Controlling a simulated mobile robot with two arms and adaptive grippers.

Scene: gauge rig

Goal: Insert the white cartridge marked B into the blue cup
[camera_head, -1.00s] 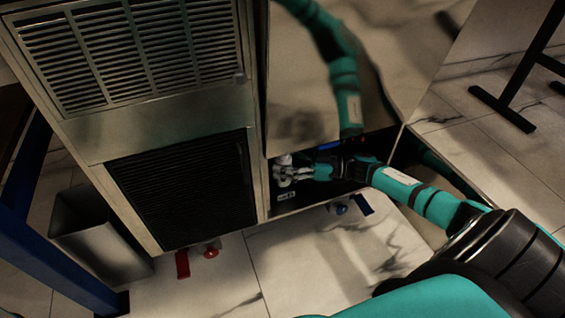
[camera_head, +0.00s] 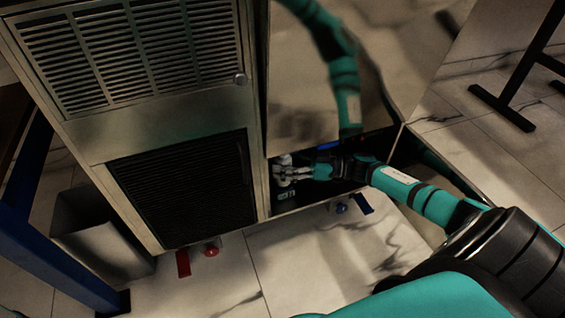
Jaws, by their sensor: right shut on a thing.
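My right gripper (camera_head: 292,174) reaches into the dark opening low in the steel cabinet and is shut on a small white piece (camera_head: 284,160). The piece looks like the white cartridge, but I cannot read a letter on it. The fingers cover part of it. A small pale label (camera_head: 287,195) shows just below the fingers. A blue strip (camera_head: 328,145) lies at the top of the opening; I cannot tell whether it belongs to the blue cup. No cup shape can be made out in the dark. My left gripper is not in view.
The steel cabinet's front (camera_head: 150,120), with vents and a dark grille, stands left of the opening. A grey bin (camera_head: 105,250) stands at the left.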

